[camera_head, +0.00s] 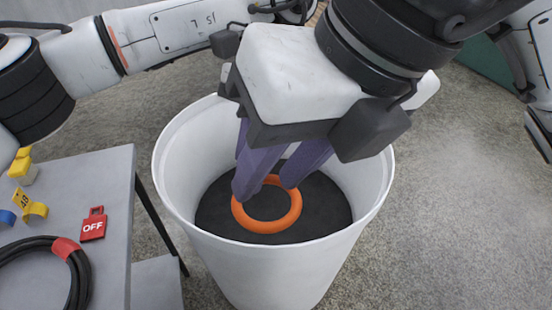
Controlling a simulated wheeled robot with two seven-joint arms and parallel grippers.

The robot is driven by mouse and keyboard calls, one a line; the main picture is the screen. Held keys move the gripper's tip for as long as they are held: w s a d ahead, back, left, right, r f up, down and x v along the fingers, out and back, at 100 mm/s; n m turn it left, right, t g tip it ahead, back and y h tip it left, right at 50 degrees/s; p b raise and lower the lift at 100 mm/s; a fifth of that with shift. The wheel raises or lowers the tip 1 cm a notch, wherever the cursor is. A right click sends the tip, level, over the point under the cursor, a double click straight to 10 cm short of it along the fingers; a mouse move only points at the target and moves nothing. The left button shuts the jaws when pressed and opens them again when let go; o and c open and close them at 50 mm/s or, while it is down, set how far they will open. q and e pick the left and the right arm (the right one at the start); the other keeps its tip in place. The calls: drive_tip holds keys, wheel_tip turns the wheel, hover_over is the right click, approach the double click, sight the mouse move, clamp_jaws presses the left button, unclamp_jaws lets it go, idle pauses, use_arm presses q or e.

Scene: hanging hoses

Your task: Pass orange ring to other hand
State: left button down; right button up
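An orange ring (267,227) appears to lie flat on the dark bottom (325,205) inside a white bin (270,262). My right gripper (268,185) reaches down into the bin from above. Its purple fingers are apart, with the far part of the ring showing between and just below the fingertips. I cannot tell whether the fingers touch the ring. The fingertips cover parts of the ring's far side. My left arm crosses the top left of the head view, and its gripper is not visible.
A grey table (112,185) stands at the left, close to the bin. It carries a black cable coil (75,285), a red OFF tag (93,224) and yellow pieces (33,208). The carpeted floor (460,210) at the right is clear.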

sight(242, 215)
drive_tip(key=x, duration=1.2)
drive_tip(key=shift+w+d, duration=0.25)
drive_tip(key=shift+w, duration=0.1)
clamp_jaws()
use_arm(q)
drive_tip(key=c, duration=1.7)
unclamp_jaws()
drive_tip(key=shift+w, duration=0.1)
use_arm(e)
drive_tip(key=shift+s, duration=0.15)
use_arm(q)
drive_tip(key=shift+v, duration=3.75)
